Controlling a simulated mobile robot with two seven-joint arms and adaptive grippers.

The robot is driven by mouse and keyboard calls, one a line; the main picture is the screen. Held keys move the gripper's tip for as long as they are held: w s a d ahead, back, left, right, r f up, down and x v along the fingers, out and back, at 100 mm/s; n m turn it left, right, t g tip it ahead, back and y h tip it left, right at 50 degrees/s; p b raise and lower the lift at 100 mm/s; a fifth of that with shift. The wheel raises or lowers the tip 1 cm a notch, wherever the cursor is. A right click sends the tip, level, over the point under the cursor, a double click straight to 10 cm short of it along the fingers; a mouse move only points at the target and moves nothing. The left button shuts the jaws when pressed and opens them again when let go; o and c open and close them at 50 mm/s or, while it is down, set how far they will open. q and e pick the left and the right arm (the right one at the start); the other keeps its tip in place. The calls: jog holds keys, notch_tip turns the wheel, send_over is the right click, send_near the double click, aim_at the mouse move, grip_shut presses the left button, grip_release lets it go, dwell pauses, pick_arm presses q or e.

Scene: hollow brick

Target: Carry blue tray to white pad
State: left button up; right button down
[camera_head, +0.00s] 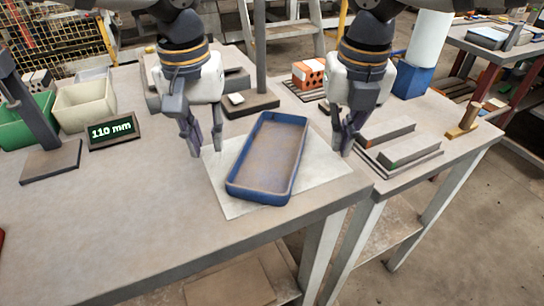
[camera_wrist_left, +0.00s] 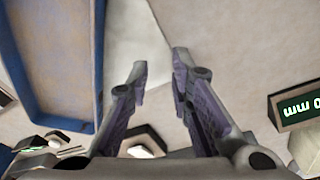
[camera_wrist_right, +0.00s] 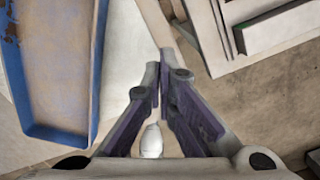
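The blue tray (camera_head: 231,190) is a shallow rectangular tray with a worn brown inside, and it looks empty. It lies over the white pad (camera_head: 318,165), turned at an angle; whether its far end is fully within the pad cannot be told. My left gripper (camera_head: 206,153) is open and empty, left of the tray and apart from it. The tray's blue wall (camera_wrist_left: 98,60) shows at the left of the left wrist view. My right gripper (camera_head: 341,152) has its fingers together with nothing between them, right of the tray; the right wrist view shows the tray's wall (camera_wrist_right: 98,70) apart from them.
A sign reading 110 mm (camera_head: 113,131), a green bin (camera_head: 22,125) and a cream bin (camera_head: 85,103) stand at the left. An orange hollow brick (camera_head: 308,74) stands behind. Grey bars (camera_head: 408,150) lie on a rack at right.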

jog(key=c, duration=1.9)
grip_release()
pick_arm(q)
notch_tip(320, 180, up, 12)
jog(key=s, duration=0.1)
pick_arm(e)
jog(key=r, duration=0.8)
jog(key=s+r, duration=0.1)
jog(key=r, duration=0.3)
